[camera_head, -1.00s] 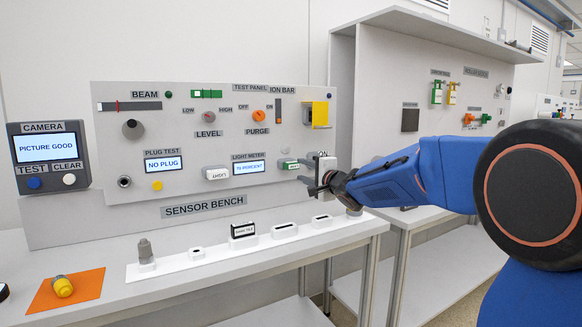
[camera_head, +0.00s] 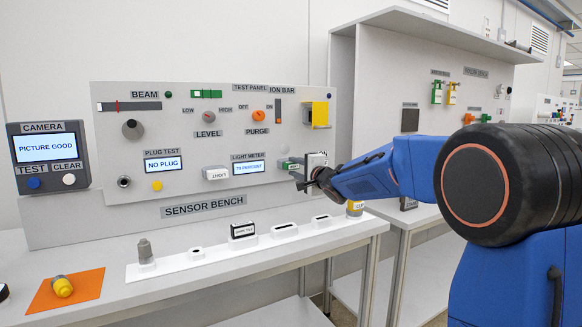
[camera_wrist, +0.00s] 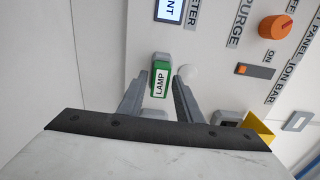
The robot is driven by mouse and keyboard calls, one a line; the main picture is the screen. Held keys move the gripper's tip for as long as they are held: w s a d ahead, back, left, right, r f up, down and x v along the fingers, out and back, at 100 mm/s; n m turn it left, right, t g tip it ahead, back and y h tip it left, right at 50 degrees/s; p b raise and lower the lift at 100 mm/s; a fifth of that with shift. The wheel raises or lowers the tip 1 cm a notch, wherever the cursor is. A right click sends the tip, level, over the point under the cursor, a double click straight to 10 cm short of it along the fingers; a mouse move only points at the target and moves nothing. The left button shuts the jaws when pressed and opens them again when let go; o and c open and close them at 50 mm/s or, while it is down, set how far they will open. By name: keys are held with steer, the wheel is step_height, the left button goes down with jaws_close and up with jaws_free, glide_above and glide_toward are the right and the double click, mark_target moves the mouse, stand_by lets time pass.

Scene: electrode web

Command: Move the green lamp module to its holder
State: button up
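The green lamp module (camera_head: 291,164) sits at the right of the light meter on the upright panel. In the wrist view it is a green block with a white LAMP label (camera_wrist: 159,80). My gripper (camera_head: 304,178) is in front of the panel, just right of the module. In the wrist view its two fingers (camera_wrist: 160,92) are apart, one on each side of the module, with a gap visible. White holders stand in a row on the bench strip, including empty slotted ones (camera_head: 284,231) (camera_head: 321,221). I cannot tell which belongs to the lamp.
A black labelled tile (camera_head: 242,230) and a grey plug (camera_head: 145,250) stand in other holders. A white block labelled LIGHT (camera_head: 216,173) sticks out of the panel left of the meter. A yellow cup-like thing (camera_head: 355,208) stands at the bench's right end.

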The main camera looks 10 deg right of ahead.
jaws_close()
steer(key=shift+v, duration=0.85)
stand_by(0.4)
steer(key=v, duration=0.3)
steer(key=shift+s, duration=0.15)
stand_by(0.6)
steer(key=shift+x, duration=2.5)
stand_by(1.1)
steer(key=shift+o, duration=1.9)
jaws_free()
